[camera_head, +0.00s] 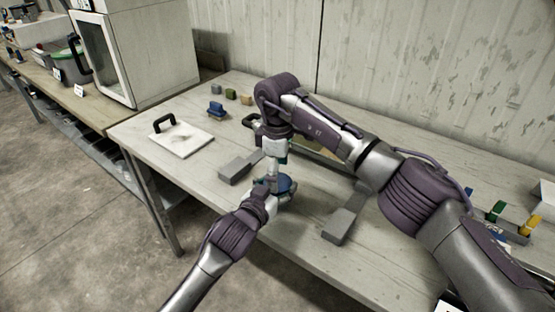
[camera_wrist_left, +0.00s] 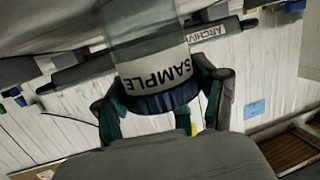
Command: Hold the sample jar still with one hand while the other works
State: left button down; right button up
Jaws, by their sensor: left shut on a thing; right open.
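The sample jar (camera_wrist_left: 155,70) fills the upper middle of the left wrist view. It has a clear body, a white label reading SAMPLE and a dark blue end. The fingers of my left gripper (camera_wrist_left: 167,104) close around it from both sides. In the head view the jar's blue lid (camera_head: 287,184) shows beside my left gripper (camera_head: 268,186), and the rest of it is mostly hidden. My right gripper (camera_head: 273,170) is open, pointing down close to the jar. Its fingertips are too small and covered to tell whether they touch the lid.
Grey blocks lie on the worktable (camera_head: 240,200), one left (camera_head: 240,166) and one right (camera_head: 342,226) of the jar. A white board with a black handle (camera_head: 181,139) lies at the left. Several small coloured blocks stand behind. Coloured clips (camera_head: 497,211) stand at the right.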

jog(key=shift+f, duration=1)
jog(key=shift+c, duration=0.2)
jog(key=c, duration=1.2)
jog(key=shift+o, duration=0.2)
jog(key=shift+n, duration=1.8)
jog(key=o, duration=1.1)
jog(key=shift+o, duration=0.8)
pick_arm(q)
jog(key=shift+a, duration=0.1)
